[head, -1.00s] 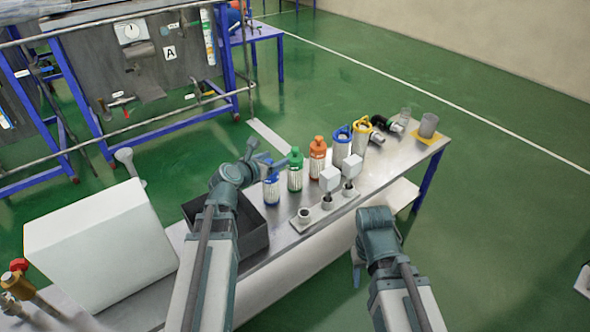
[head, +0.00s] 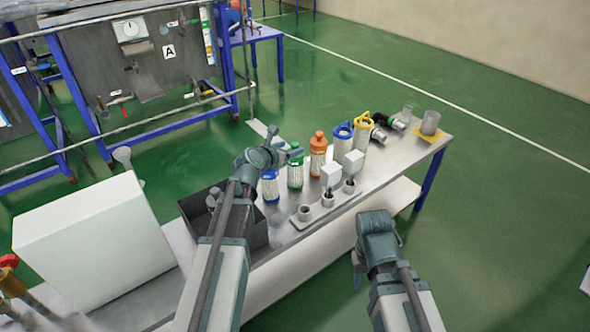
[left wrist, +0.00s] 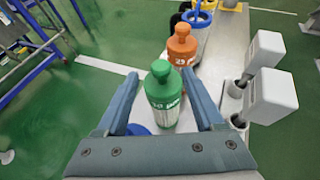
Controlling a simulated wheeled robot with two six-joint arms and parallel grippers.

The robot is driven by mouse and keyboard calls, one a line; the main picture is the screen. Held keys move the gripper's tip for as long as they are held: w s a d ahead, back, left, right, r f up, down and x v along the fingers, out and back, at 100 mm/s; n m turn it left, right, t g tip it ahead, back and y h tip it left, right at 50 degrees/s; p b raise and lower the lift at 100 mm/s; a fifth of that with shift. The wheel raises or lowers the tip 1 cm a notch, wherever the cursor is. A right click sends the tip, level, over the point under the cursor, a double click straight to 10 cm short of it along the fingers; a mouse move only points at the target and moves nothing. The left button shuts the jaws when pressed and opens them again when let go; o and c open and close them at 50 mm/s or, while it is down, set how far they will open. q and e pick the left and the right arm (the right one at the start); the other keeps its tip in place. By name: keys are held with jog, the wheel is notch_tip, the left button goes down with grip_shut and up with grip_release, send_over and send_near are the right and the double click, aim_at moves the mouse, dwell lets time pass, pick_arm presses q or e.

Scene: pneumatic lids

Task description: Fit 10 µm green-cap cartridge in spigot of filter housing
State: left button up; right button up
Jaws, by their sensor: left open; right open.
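The green-cap cartridge (head: 295,176) stands upright on the bench between the blue cartridge (head: 270,188) and the orange cartridge (head: 318,157). In the left wrist view the green cartridge (left wrist: 164,97) shows between the two spread fingers of my left gripper (left wrist: 160,70), with no clear contact. In the head view my left gripper (head: 288,152) is open and empty, above the blue cartridge and partly over the green one. My right gripper (head: 357,272) is open and empty in front of the bench.
A holder strip (head: 316,214) along the front edge has an empty socket (head: 304,213) and two white block-topped pieces (head: 331,176). A dark bin (head: 240,230) and a white box (head: 90,245) are at left. A grey cup (head: 430,122) stands on a yellow mat at the far end.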

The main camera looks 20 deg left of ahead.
aim_at(293, 147)
pick_arm(q)
jog(key=b+x, duration=0.1)
jog(key=x, duration=0.3)
jog(key=shift+w+d+f, duration=0.15)
jog(key=shift+f, duration=0.05)
jog(key=shift+r, duration=0.1)
grip_shut()
dwell(1.1)
